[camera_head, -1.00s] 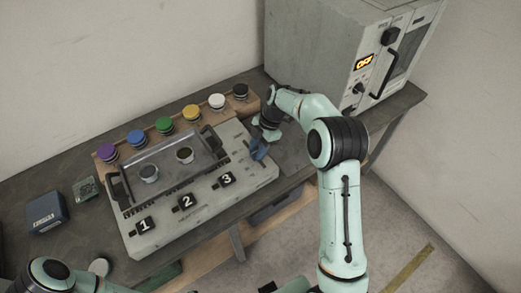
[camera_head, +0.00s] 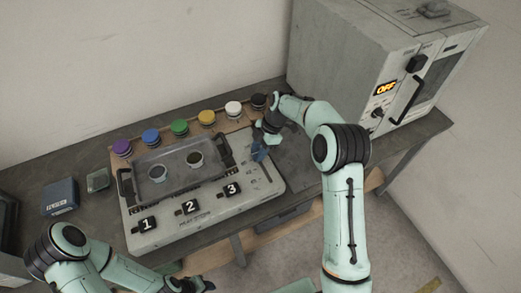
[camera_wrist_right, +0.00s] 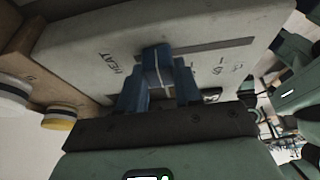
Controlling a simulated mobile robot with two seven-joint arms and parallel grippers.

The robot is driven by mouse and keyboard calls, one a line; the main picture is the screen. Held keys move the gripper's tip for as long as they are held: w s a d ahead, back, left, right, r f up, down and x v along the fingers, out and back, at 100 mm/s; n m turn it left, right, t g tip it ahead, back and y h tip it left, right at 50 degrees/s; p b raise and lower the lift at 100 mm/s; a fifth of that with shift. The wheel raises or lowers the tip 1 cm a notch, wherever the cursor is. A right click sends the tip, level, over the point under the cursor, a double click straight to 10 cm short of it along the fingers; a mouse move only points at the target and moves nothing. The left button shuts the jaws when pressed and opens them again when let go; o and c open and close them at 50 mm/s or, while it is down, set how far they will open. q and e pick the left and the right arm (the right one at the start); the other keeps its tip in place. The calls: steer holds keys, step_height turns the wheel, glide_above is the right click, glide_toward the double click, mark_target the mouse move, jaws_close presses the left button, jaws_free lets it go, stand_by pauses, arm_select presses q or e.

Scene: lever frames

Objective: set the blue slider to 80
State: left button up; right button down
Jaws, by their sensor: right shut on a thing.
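The blue slider (camera_wrist_right: 152,62) with a white line sits in a dark slot on the sloped grey panel, beside the word HEAT in the right wrist view. My right gripper (camera_wrist_right: 158,88) has its two blue fingers on either side of it and is shut on it. In the head view the right gripper (camera_head: 259,152) is at the right end of the grey panel (camera_head: 262,188) and mostly hides the slider. The slider's reading cannot be made out. My left gripper (camera_head: 196,286) is at the bottom edge, partly cut off, away from the panel.
A metal tray (camera_head: 178,183) with two small cups lies on the panel, above black buttons 1, 2 and 3 (camera_head: 232,188). Several coloured jars stand in a wooden rack (camera_head: 218,126) behind. A grey oven (camera_head: 345,60) showing OFF stands at the right. A blue box (camera_head: 60,196) is at the left.

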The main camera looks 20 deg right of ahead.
steer(key=c, duration=0.9)
jaws_free()
steer(key=shift+f, duration=0.3)
steer(key=shift+c, duration=0.2)
steer(key=shift+o, duration=0.9)
steer(key=shift+d, duration=0.1)
arm_select(q)
steer(key=shift+w+r+p, duration=0.65)
steer(key=shift+w+r, duration=0.2)
steer(key=shift+w, duration=0.3)
arm_select(e)
steer(key=v, duration=1.3)
steer(key=shift+r, duration=0.45)
steer(key=shift+w, duration=0.1)
